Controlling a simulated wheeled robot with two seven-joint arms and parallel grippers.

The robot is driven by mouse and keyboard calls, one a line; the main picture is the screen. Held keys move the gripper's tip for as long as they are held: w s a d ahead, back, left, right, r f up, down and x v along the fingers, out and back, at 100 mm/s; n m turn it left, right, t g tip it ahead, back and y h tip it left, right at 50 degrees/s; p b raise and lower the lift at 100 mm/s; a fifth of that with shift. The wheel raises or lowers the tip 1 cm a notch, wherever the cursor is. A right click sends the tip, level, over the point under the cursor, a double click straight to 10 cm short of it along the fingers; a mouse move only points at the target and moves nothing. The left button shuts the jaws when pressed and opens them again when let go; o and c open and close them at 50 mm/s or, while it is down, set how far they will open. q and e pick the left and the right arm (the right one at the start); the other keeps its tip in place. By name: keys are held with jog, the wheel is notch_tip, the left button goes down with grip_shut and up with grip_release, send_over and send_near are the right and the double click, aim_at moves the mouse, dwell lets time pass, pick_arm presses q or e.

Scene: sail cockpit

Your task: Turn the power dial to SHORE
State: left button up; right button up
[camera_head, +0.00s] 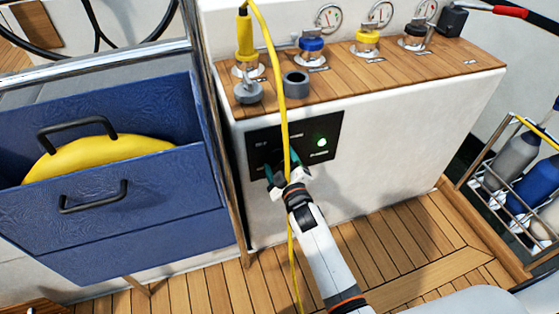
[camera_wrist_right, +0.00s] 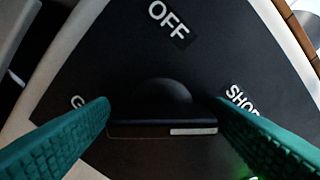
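The power dial (camera_wrist_right: 163,122) is a black knob with a straight bar and a white mark on the bar's right half, in the right wrist view. The mark points right, toward the partly hidden SHORE label (camera_wrist_right: 242,101). OFF (camera_wrist_right: 168,18) is above, and a label starting with G is mostly hidden at left. My right gripper (camera_wrist_right: 163,108) has its teal fingers at both ends of the bar, seemingly touching it. In the head view my right gripper (camera_head: 282,170) is at the black panel (camera_head: 335,126) and hides the dial. My left gripper is not in view.
A yellow cable (camera_head: 283,110) hangs in front of the panel, beside my right gripper. A green light (camera_head: 321,142) glows on the panel. A blue locker (camera_head: 150,215) stands left. A bottle rack (camera_head: 500,205) stands right. The wooden floor (camera_head: 420,240) is clear.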

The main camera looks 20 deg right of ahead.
jog(key=shift+s+r, duration=0.1)
jog(key=shift+s, duration=0.35)
jog(key=s+p, duration=0.1)
jog(key=s, duration=0.4)
jog(key=shift+d, duration=0.1)
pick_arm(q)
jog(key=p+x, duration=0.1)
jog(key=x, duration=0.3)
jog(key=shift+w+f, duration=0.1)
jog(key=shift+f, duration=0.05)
pick_arm(e)
jog(key=s, duration=0.6)
jog(key=shift+d, duration=0.1)
